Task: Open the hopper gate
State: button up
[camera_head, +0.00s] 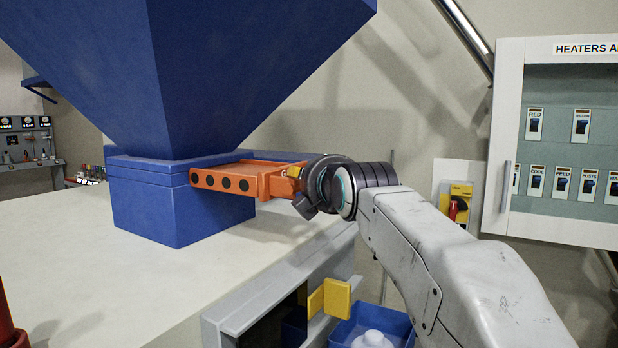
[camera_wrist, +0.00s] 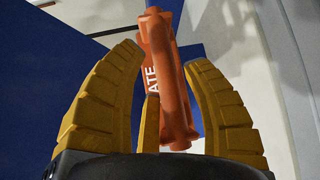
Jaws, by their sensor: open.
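The blue hopper (camera_head: 160,70) narrows down onto a blue square base (camera_head: 150,205). The orange gate (camera_head: 222,181), with a row of dark holes, sticks out of the right side of this base. In the wrist view, its orange handle (camera_wrist: 165,75) bears white letters, of which "ATE" is readable. My gripper (camera_head: 290,173) is at the right end of the gate, partly hidden behind my wrist. In the wrist view, its yellow fingers stand apart on both sides of the handle, with gaps showing. A third finger is in front of the handle; whether it touches cannot be told.
A pale worktop (camera_head: 60,240) lies under the hopper base. Below its right edge are yellow plates (camera_head: 336,297) and a blue bin (camera_head: 392,325) with a white container. A white-framed heater cabinet (camera_head: 508,140) is on the right wall.

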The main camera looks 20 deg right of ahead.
jog(key=shift+w+f, duration=0.1)
jog(key=shift+w, duration=0.75)
jog(key=shift+o, duration=0.2)
grip_shut()
